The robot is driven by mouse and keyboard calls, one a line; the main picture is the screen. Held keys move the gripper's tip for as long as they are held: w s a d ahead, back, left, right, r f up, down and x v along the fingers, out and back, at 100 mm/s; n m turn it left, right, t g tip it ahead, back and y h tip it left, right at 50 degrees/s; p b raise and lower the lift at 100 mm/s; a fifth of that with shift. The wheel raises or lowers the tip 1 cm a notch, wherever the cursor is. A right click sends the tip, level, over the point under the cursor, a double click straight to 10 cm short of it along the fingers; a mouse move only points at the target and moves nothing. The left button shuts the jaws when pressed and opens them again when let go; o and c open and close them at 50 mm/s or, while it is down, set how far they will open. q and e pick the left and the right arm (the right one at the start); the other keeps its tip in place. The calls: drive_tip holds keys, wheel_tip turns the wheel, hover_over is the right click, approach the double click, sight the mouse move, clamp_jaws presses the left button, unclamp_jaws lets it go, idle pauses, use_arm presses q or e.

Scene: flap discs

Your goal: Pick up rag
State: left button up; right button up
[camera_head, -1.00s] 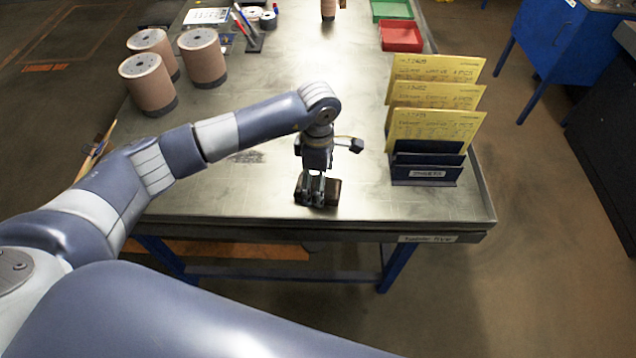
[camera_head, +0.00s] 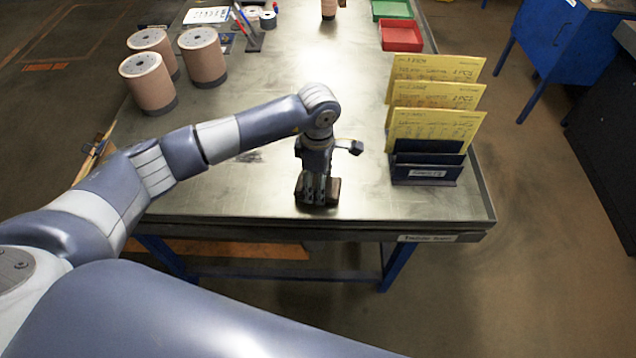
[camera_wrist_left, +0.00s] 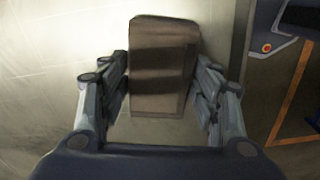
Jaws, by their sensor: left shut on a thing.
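The rag (camera_head: 333,192) looks like a small dark brown folded block lying near the front edge of the workbench. In the left wrist view the rag (camera_wrist_left: 163,65) sits between the two fingers, with shadow bands across it. My left gripper (camera_head: 317,194) points down over it, and in the wrist view the left gripper (camera_wrist_left: 163,85) has a finger against each side of the rag. The gripper is shut on the rag, which appears to rest on the bench top. The fingers hide part of the rag in the head view. My right gripper is not in view.
A blue holder (camera_head: 427,170) with yellow cards (camera_head: 433,128) stands right of the gripper. Several brown cylinders (camera_head: 148,82) stand at the back left. A red tray (camera_head: 401,36) and a green tray (camera_head: 391,10) lie at the far right. The bench middle (camera_head: 290,70) is clear.

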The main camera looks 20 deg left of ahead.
use_arm(q)
drive_tip(key=shift+r, duration=0.35)
drive_tip(key=shift+s+a+r+b, duration=0.1)
drive_tip(key=shift+s+r+b, duration=0.1)
drive_tip(key=shift+r+b, duration=0.9)
drive_tip(key=s+a+r+b, duration=0.1)
drive_tip(key=s+a+b, duration=0.1)
drive_tip(key=s, duration=0.5)
drive_tip(key=s+a+b, duration=0.1)
drive_tip(key=s+b, duration=0.1)
drive_tip(key=s, duration=0.6)
drive_tip(key=shift+a+r, duration=0.35)
drive_tip(key=shift+r, duration=0.05)
drive_tip(key=shift+s, duration=0.1)
